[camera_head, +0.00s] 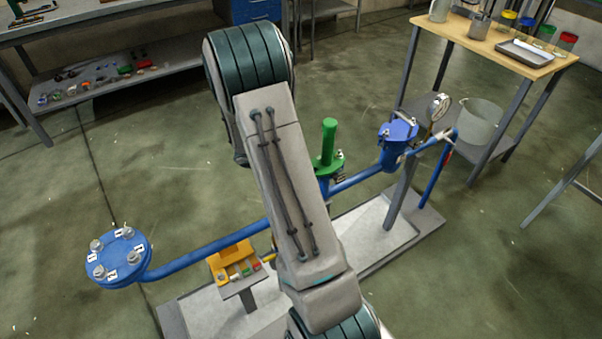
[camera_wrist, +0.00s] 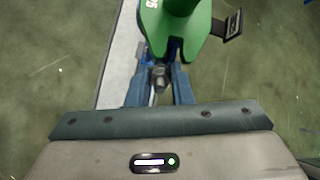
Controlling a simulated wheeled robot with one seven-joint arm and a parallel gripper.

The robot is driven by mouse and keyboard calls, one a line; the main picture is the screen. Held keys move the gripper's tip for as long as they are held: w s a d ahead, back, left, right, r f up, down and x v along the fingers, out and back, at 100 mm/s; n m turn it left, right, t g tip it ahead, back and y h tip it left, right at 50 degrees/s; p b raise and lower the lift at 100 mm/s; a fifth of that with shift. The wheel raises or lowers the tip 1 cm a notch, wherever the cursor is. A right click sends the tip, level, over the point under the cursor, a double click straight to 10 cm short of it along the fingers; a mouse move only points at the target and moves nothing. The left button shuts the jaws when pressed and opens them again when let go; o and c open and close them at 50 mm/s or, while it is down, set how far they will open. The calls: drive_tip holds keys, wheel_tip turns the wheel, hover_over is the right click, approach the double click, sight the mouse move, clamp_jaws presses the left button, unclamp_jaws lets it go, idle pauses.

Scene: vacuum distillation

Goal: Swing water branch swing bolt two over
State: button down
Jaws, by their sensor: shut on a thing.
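The green valve-like part (camera_head: 327,150) with an upright green handle stands on the blue pipe (camera_head: 355,180) in the middle of the head view. Small bolts show at its right side. In the wrist view the green body (camera_wrist: 180,30) fills the top centre. My gripper (camera_wrist: 160,86) is just below its edge, its two fingers shut on a grey metal swing bolt (camera_wrist: 159,77). The number of this bolt cannot be read. A dark bracket-like piece (camera_wrist: 232,25) sticks out at the right of the green body. My arm hides the gripper in the head view.
A blue flange (camera_head: 118,257) with several labelled bolts is at the left. An orange block (camera_head: 232,258) stands near the pipe. A blue capped fitting (camera_head: 397,140) and a gauge (camera_head: 439,106) are at the right, beside a wooden-topped table (camera_head: 480,38). Open floor surrounds the rig.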

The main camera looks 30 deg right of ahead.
drive_tip(key=c, duration=1.5)
unclamp_jaws()
drive_tip(key=shift+c, duration=0.2)
drive_tip(key=shift+f, duration=0.1)
